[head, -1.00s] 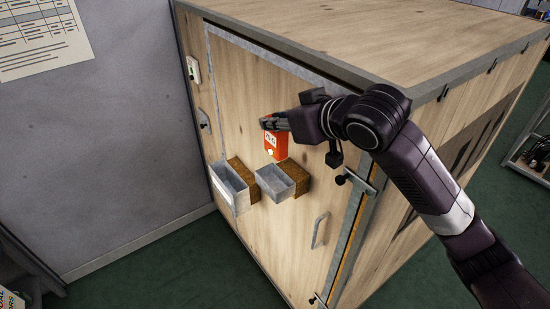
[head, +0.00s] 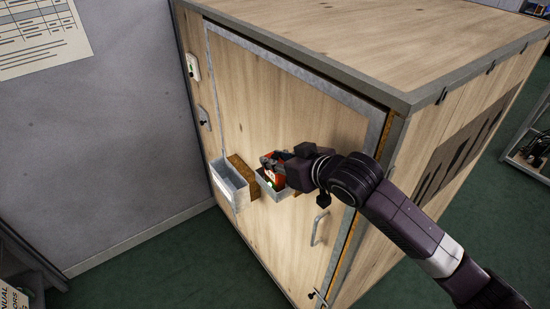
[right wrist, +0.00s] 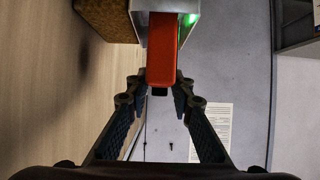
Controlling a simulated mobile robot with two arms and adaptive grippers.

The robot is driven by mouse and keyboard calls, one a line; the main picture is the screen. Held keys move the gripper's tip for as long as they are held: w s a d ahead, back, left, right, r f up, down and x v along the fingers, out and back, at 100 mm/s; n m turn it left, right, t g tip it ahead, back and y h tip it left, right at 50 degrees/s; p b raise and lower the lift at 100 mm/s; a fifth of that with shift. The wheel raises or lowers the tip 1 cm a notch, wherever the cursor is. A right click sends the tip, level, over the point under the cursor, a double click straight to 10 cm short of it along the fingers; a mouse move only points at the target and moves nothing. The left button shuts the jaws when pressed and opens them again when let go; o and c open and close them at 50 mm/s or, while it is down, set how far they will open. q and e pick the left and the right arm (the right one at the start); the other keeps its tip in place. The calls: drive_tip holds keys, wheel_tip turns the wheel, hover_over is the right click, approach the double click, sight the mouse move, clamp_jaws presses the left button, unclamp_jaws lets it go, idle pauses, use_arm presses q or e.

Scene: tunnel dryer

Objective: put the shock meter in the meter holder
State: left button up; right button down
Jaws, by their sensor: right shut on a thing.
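My right gripper (head: 280,161) is shut on the meter's upper part, just above the holder. In the right wrist view the red meter (right wrist: 163,48) lies between my fingers (right wrist: 160,90), with grey holder walls (right wrist: 190,7) at its far end and a green glow beside it. My left gripper is not in view.
A second metal holder (head: 232,188) with a pale label is mounted just left. Brown blocks (head: 242,173) back the holders. A door handle (head: 318,228) is below right. A switch (head: 193,66) is on the frame. Green floor (head: 150,265) is clear.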

drive_tip(key=shift+f, duration=0.1)
drive_tip(key=c, duration=1.7)
unclamp_jaws()
drive_tip(key=shift+r, duration=0.2)
drive_tip(key=shift+b+v, duration=1.2)
drive_tip(key=shift+v, duration=4.8)
drive_tip(key=shift+f, duration=0.15)
drive_tip(key=shift+s, duration=0.15)
